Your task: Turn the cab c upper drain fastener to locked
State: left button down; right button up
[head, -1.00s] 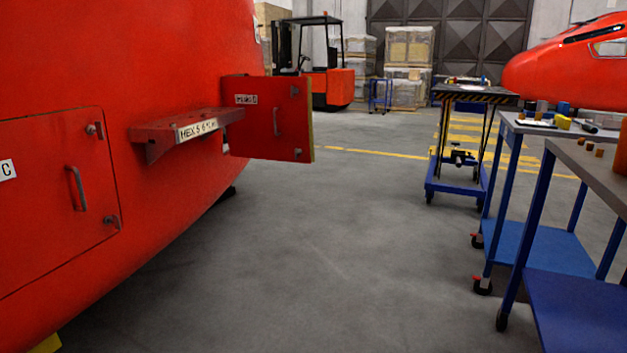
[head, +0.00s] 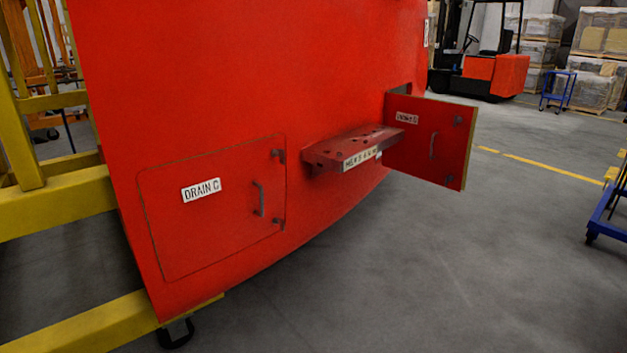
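The cab c drain panel (head: 215,222) is a red hatch on the red nosecone, flush in its opening, with a white "DRAIN C" label (head: 201,190). Its upper drain fastener (head: 279,155) is a small grey piece at the panel's upper right corner. Its setting is too small to tell. A lower fastener (head: 278,224) sits at the lower right, and a grey bar handle (head: 259,198) stands between them. Neither of my grippers is in view.
A red tool shelf (head: 350,148) juts from the nosecone right of the panel. Beyond it a labelled hatch door (head: 432,138) stands open. A yellow frame (head: 60,205) supports the nosecone at left.

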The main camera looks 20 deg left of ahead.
aim_at(282, 156)
jog(key=u, duration=1.25)
jog(key=i, duration=0.1)
jog(key=z, duration=0.1)
